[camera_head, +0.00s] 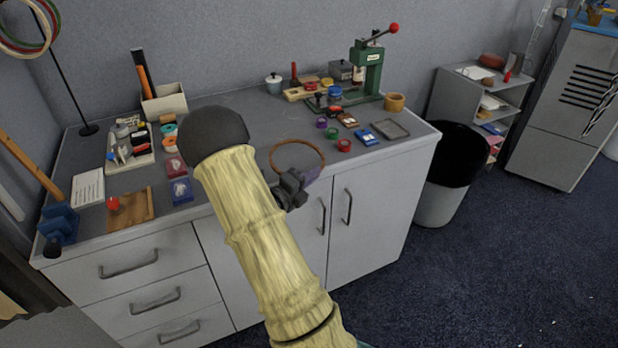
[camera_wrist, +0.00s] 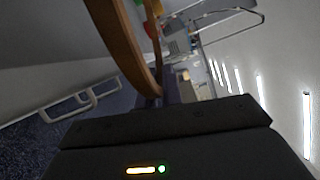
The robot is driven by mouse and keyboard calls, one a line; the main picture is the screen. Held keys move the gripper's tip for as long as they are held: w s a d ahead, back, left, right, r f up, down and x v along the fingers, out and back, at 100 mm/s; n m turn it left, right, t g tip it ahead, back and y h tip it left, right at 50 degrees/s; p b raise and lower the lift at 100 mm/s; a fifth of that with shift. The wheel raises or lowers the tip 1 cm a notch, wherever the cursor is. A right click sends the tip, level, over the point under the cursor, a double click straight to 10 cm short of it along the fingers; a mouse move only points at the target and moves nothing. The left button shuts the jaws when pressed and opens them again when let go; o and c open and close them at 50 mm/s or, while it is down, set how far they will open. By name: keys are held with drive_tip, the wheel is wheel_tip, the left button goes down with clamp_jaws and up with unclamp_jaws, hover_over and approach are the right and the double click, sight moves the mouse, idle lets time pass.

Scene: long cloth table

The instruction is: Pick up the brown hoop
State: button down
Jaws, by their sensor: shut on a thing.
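The brown hoop (camera_head: 272,155) is a thin ring that shows in front of the tabletop in the head view. It also shows large and close in the wrist view (camera_wrist: 118,45), running from the top edge down to the jaws. My gripper (camera_head: 311,174) is at the lower right of the hoop, near the front edge of the counter. It is shut on the hoop's rim, and the jaws (camera_wrist: 154,100) hide the gripped part. The hoop appears raised off the surface, tilted in the wrist view.
A grey counter (camera_head: 240,100) carries a green press (camera_head: 370,70), small coloured tins, a blue box (camera_head: 181,191) and a wooden board (camera_head: 130,209). A bin (camera_head: 448,172) stands right of it. More hoops (camera_head: 28,50) hang at upper left. Dark floor at right is open.

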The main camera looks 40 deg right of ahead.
wheel_tip(320, 180, up, 8)
drive_tip(key=shift+r+p, duration=0.2)
drive_tip(key=shift+p, duration=0.25)
drive_tip(key=shift+w, duration=0.1)
idle(1.1)
